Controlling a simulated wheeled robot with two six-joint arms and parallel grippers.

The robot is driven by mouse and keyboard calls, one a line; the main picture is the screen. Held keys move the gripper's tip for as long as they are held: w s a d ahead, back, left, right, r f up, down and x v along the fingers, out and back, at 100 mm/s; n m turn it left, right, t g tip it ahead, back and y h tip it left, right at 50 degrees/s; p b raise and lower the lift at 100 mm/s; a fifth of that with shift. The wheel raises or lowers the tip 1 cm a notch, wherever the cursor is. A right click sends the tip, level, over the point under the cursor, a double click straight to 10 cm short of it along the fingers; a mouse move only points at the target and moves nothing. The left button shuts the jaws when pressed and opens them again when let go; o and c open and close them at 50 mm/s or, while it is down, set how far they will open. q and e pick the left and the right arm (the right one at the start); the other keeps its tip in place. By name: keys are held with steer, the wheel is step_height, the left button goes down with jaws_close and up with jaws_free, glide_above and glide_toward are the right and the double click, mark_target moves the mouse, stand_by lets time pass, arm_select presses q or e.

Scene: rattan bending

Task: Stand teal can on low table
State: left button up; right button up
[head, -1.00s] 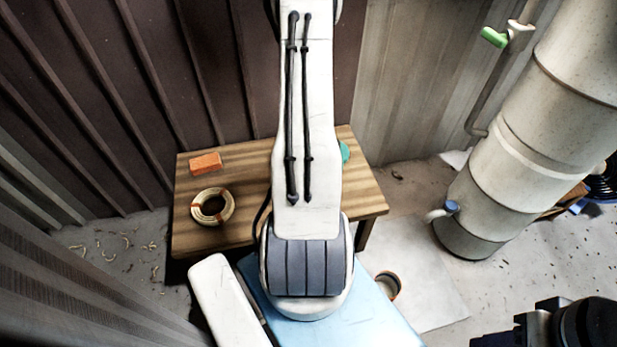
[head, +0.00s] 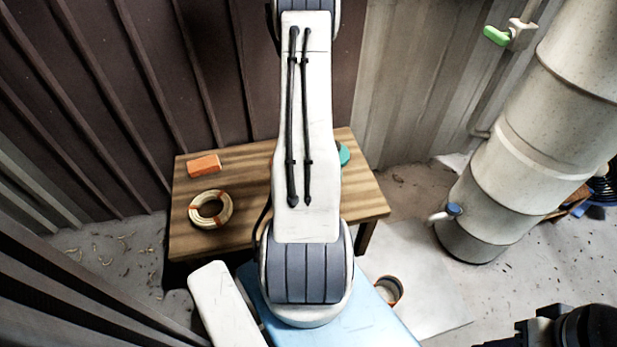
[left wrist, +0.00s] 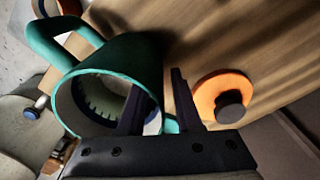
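The teal can (left wrist: 110,66) fills the left of the left wrist view, its open mouth toward the camera and a curved teal handle on its far side. Whether it stands or lies is hard to tell there. In the head view only a teal sliver (head: 344,154) shows past my left arm, at the right of the low wooden table (head: 245,165). My left gripper (left wrist: 157,85) has its dark fingers apart, one across the can's mouth and one outside the wall. In the head view my arm hides that gripper. A dark part of mine is cut off at bottom right; its fingers are unclear.
An orange block (head: 204,165) and a rattan coil (head: 211,208) lie on the table's left. The left wrist view shows an orange disc with a dark knob (left wrist: 229,104) beside the can. A large pale cylinder (head: 520,150) stands at the right. A ring (head: 388,288) lies near the front.

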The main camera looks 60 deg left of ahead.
arm_select(q)
steer(key=r+p, duration=0.2)
steer(key=r, duration=0.4)
steer(key=r+p, duration=0.2)
steer(key=r, duration=0.4)
steer(key=shift+s+d+r, duration=0.15)
steer(key=shift+s, duration=0.05)
